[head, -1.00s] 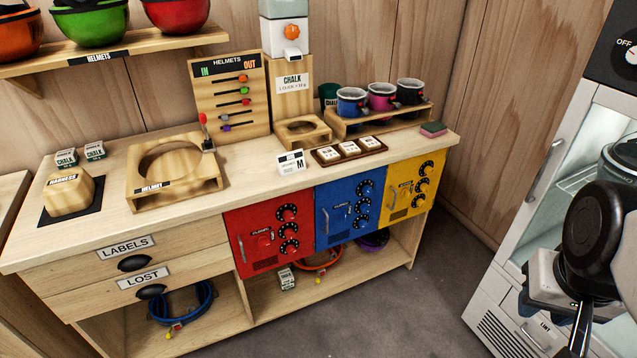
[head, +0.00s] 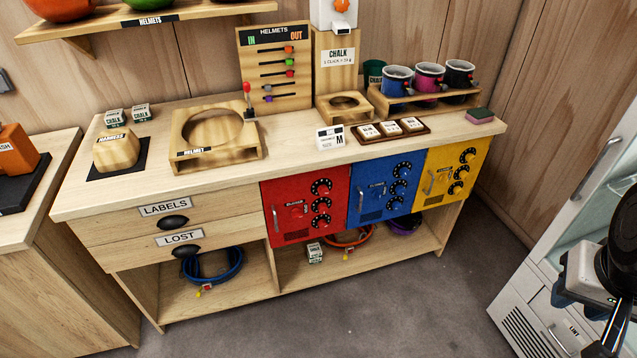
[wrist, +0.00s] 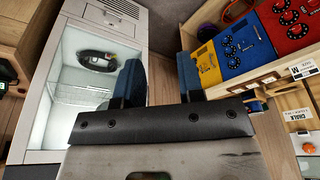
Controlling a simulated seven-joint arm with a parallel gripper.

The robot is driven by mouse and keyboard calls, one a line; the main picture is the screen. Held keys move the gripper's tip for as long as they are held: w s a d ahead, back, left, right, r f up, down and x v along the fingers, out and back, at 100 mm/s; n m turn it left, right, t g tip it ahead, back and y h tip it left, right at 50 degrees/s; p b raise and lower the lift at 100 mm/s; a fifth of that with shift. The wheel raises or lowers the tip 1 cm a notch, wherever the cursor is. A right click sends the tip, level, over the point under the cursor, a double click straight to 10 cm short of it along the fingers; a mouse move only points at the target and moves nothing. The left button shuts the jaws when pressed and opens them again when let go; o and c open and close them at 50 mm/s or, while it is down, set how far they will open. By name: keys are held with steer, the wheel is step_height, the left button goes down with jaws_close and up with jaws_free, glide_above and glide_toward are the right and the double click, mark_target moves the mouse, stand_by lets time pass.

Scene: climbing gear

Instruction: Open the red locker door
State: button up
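The red locker door (head: 306,203) is shut, at the left of three coloured doors under the bench top. It has a silver handle (head: 275,218) near its left edge, a small label plate and three black dials with red centres on its right. In the wrist view the red door (wrist: 284,20) shows at the upper right, partly cut off. My gripper (wrist: 160,80) is open, its two dark blue fingers apart with nothing between them. It is well away from the red door, at the right beside the white fridge-like cabinet.
Blue (head: 382,190) and yellow (head: 451,178) locker doors adjoin the red one, both shut. Two drawers lie left, the upper marked LABELS (head: 165,208). The white cabinet (head: 555,290) stands at the right. Grey floor in front of the bench is clear.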

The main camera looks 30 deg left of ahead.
steer(key=w+a+f+n+t, duration=0.1)
steer(key=w+a+f, duration=0.1)
steer(key=w+a, duration=0.35)
steer(key=w+a+f+n+t+y, duration=0.1)
steer(key=w+a+f+t, duration=0.1)
steer(key=w, duration=0.6)
steer(key=w+a+f+n+t, duration=0.1)
steer(key=w+a+f, duration=0.1)
steer(key=w+a, duration=0.35)
steer(key=w+a+f+n+t+y, duration=0.1)
steer(key=w+a+f+y, duration=0.1)
steer(key=w+a+f, duration=0.45)
steer(key=w+a+f+n+t+y, duration=0.2)
steer(key=w+a+f, duration=0.2)
steer(key=w+a, duration=0.5)
steer(key=s+a+f+n+y, duration=0.1)
steer(key=a+f+y, duration=0.1)
steer(key=a+f, duration=0.6)
steer(key=s+a+f+n+y, duration=0.2)
steer(key=a+f+y, duration=0.15)
steer(key=a, duration=0.85)
steer(key=s+a+f+n+y, duration=0.1)
steer(key=s+a+f+y, duration=0.1)
steer(key=s+a+f, duration=0.3)
steer(key=s+a+f+n+y, duration=0.1)
steer(key=s+a+f+y, duration=0.1)
steer(key=s+a+f, duration=0.3)
step_height(320, 180, down, 6)
steer(key=a, duration=0.3)
steer(key=shift+s, duration=0.25)
